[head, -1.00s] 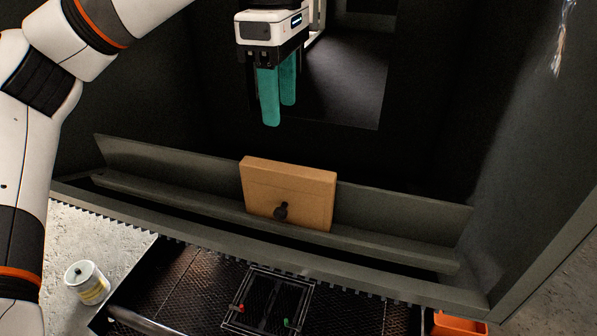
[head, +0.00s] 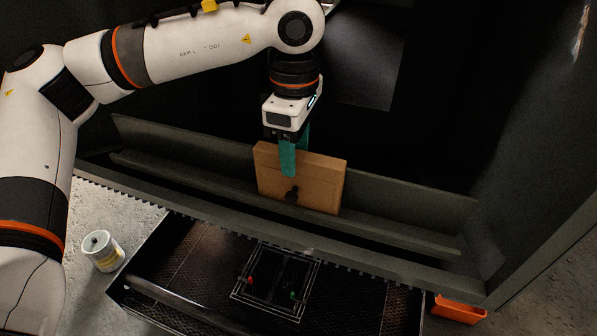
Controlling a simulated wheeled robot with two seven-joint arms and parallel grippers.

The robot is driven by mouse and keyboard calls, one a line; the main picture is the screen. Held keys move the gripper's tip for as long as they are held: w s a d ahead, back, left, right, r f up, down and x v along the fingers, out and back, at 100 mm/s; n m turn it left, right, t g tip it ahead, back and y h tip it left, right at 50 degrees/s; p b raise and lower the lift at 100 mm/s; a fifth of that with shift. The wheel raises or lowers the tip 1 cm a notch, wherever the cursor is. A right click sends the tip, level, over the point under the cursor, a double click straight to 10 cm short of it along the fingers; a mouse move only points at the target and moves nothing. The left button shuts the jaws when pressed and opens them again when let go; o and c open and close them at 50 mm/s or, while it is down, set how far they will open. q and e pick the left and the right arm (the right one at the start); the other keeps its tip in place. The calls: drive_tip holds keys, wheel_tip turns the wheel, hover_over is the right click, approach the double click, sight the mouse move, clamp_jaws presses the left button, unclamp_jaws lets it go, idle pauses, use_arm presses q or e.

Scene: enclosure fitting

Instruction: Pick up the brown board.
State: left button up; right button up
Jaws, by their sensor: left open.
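My left gripper (head: 295,162) points down at the board's top edge. One teal finger hangs in front of the board's upper face. The other finger shows behind the top edge, partly hidden by the board. The jaws are open around the board's top; I cannot tell whether either finger touches it. My right gripper is not in view.
The grey channel (head: 400,222) runs across the enclosure's front, with dark walls behind. Below it is a dark mesh drawer (head: 200,262) holding a wire frame (head: 272,311) with red and green bits. A small can (head: 102,251) stands left and an orange bin (head: 459,309) lies right.

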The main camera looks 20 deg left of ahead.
use_arm(q)
drive_tip(key=shift+f, duration=0.35)
drive_tip(key=shift+f+b, duration=0.15)
drive_tip(key=shift+b, duration=0.15)
drive_tip(key=shift+c, duration=0.3)
clamp_jaws()
